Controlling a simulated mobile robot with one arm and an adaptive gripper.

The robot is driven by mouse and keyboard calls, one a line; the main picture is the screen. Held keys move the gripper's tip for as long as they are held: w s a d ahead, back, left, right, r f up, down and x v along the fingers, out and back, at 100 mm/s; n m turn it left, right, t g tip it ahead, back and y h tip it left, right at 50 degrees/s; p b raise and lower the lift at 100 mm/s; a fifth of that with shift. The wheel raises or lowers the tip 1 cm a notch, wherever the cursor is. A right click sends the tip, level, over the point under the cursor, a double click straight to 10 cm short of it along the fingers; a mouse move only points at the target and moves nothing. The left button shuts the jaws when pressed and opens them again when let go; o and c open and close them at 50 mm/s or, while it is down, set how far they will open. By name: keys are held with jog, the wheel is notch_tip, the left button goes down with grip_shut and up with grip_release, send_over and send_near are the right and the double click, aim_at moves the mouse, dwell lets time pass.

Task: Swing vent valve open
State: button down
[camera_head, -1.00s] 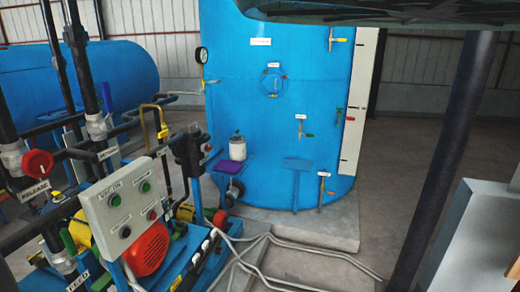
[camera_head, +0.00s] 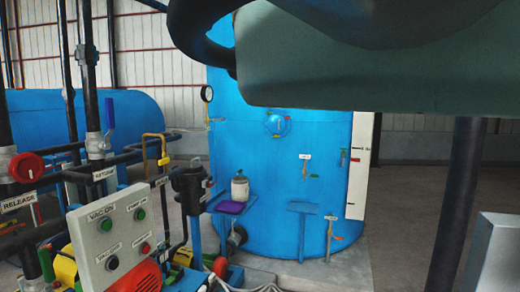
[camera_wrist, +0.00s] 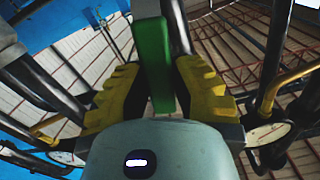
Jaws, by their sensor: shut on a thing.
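In the wrist view, my gripper (camera_wrist: 160,88) has its yellow-padded fingers on either side of a flat green handle (camera_wrist: 153,50) and is shut on it. The handle stands upright in the picture, between the pads. No readable label in the wrist view tells which valve this is. In the head view my gripper is out of sight, and a large grey-green part of my arm covers the upper right. A vent valve label is not readable there.
The blue upright vessel (camera_head: 275,190) bears small valves and a pressure gauge (camera_head: 207,93). A control panel (camera_head: 112,225), a red release handle (camera_head: 27,167) and dark pipes crowd the left. In the wrist view, pipes and a round gauge (camera_wrist: 268,135) are close around my gripper.

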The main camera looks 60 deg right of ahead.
jog(key=shift+s+a+f+n+b, duration=0.1)
jog(key=shift+s+a+n+b, duration=0.05)
jog(key=shift+a+n+b, duration=0.45)
jog(key=shift+s+a+n+b, duration=0.15)
jog(key=shift+a+n+b, duration=0.4)
jog(key=shift+n, duration=0.05)
jog(key=c, duration=0.8)
grip_release()
jog(key=shift+s, duration=0.1)
jog(key=v, duration=1.1)
jog(key=shift+s+d, duration=0.2)
jog(key=shift+s, duration=0.15)
